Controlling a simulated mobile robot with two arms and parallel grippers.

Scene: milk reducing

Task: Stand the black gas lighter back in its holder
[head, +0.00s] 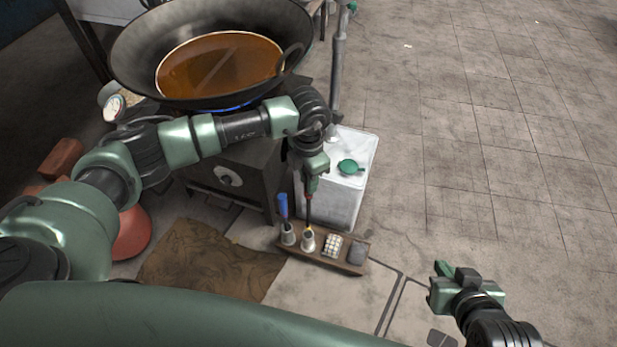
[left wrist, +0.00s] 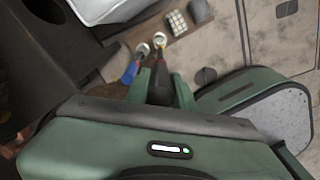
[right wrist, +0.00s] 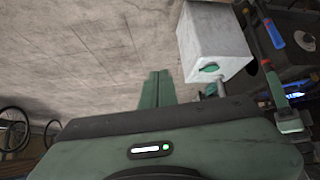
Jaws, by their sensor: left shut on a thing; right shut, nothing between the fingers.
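The black gas lighter (head: 308,211) hangs upright from my left gripper (head: 312,184), which is shut on its handle. Its thin lower end is at the mouth of a pale metal cup (head: 308,243) on a small wooden rack (head: 328,262). I cannot tell how far inside the tip is. In the left wrist view the lighter (left wrist: 160,82) points from the fingers toward that cup (left wrist: 159,38). My right gripper (head: 441,284) is shut and empty, off to the right; its closed fingers show in the right wrist view (right wrist: 157,88).
A blue-handled tool (head: 283,207) stands in the neighbouring cup (head: 288,236). A white gridded block (head: 332,245) and a grey block (head: 357,252) sit on the rack. A white container (head: 351,150) stands behind; a wok (head: 130,62) of brown liquid sits over a flame. Floor at right is clear.

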